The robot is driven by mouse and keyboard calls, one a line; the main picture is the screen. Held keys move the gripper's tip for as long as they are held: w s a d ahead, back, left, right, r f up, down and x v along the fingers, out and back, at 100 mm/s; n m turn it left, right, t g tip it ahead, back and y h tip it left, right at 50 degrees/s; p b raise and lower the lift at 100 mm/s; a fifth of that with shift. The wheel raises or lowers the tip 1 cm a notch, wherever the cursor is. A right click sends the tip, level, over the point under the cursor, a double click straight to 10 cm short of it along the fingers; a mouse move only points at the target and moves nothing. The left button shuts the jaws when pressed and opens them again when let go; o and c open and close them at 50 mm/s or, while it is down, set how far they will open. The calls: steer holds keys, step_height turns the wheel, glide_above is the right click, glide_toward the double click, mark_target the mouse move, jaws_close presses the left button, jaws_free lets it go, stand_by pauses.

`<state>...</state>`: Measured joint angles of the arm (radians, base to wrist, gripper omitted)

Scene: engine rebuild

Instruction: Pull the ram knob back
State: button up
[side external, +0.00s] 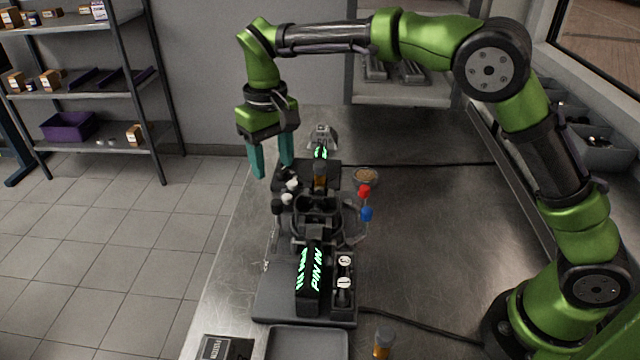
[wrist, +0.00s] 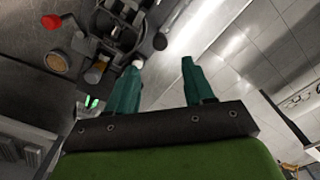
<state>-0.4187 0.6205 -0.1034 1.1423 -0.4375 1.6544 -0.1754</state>
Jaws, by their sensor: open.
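The dark press fixture (side external: 318,208) stands on the steel bench and carries several knobs. A red knob (side external: 364,191) and a blue knob (side external: 366,214) are on its right side. White knobs (side external: 292,184) and a black knob (side external: 276,205) are on its left. I cannot tell which is the ram knob. My gripper (side external: 272,169) is open and empty, with teal fingers pointing down at the fixture's far left. In the wrist view, a white knob (wrist: 137,64) shows at the tip of the left finger; contact is unclear. The red knob (wrist: 50,21) is far left there.
A small bowl of brown material (side external: 365,176) sits right of the fixture. A lit "PIN IN" block (side external: 312,280), gauges (side external: 344,272) and a grey tray (side external: 306,344) are nearer the camera. An amber-based bottle (side external: 382,343) stands at front. The bench right of the fixture is mostly clear.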

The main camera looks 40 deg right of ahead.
mark_target(276, 202)
step_height(276, 202, down, 9)
steer(key=shift+f, duration=0.15)
steer(key=shift+c, duration=0.4)
jaws_close()
